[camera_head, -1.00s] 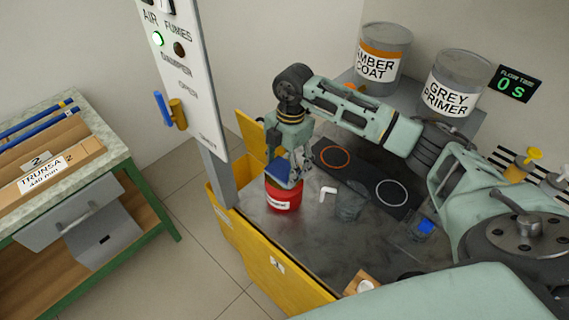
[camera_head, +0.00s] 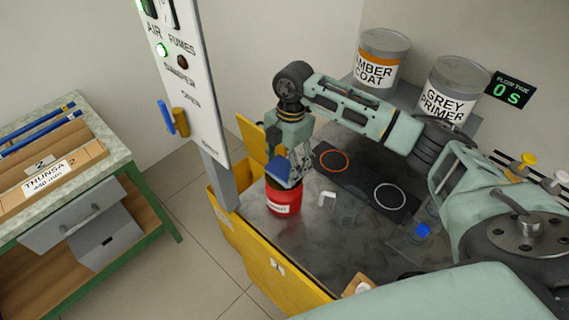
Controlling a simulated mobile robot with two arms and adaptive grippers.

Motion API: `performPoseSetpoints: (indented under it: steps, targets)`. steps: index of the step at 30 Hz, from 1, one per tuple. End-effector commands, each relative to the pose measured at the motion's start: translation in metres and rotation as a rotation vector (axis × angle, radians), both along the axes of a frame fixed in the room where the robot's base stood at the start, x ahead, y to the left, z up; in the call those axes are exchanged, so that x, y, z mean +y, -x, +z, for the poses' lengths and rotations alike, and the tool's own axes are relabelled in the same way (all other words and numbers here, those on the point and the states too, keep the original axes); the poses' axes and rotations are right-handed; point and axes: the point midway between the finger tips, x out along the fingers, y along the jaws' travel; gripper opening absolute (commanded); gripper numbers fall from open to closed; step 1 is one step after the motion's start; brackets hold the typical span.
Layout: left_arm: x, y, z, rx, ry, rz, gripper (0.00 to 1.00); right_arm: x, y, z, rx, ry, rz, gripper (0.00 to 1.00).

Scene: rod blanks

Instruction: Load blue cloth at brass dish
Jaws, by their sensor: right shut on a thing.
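My right gripper (camera_head: 291,178) points down over the left part of the grey work table and is shut on a blue cloth (camera_head: 280,169). The gripper's fingers partly cover the cloth. A red can (camera_head: 285,207) with a white label stands upright directly below; I cannot tell whether the cloth touches its top. I cannot make out a brass dish. My left gripper is not in view.
On the grey table (camera_head: 315,240) lie a white bent piece (camera_head: 327,196) and a dark mat (camera_head: 362,178) with an orange ring and a white ring. A blue-topped small container (camera_head: 422,230) is at right. Paint cans (camera_head: 381,58) stand behind. A control panel (camera_head: 186,80) rises at left.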

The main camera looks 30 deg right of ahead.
Motion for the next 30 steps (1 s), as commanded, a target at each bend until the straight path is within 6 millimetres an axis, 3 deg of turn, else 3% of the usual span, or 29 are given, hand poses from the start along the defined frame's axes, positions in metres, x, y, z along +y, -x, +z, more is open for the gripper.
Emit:
performPoseSetpoints:
  steps: [14, 30]
  targets:
    - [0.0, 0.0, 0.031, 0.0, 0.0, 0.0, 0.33, 0.0, -0.001, 0.042, -0.002, 0.0, -0.001, 0.47]
    - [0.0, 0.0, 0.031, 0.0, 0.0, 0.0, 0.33, 0.0, -0.001, 0.042, -0.002, -0.001, 0.0, 0.47]
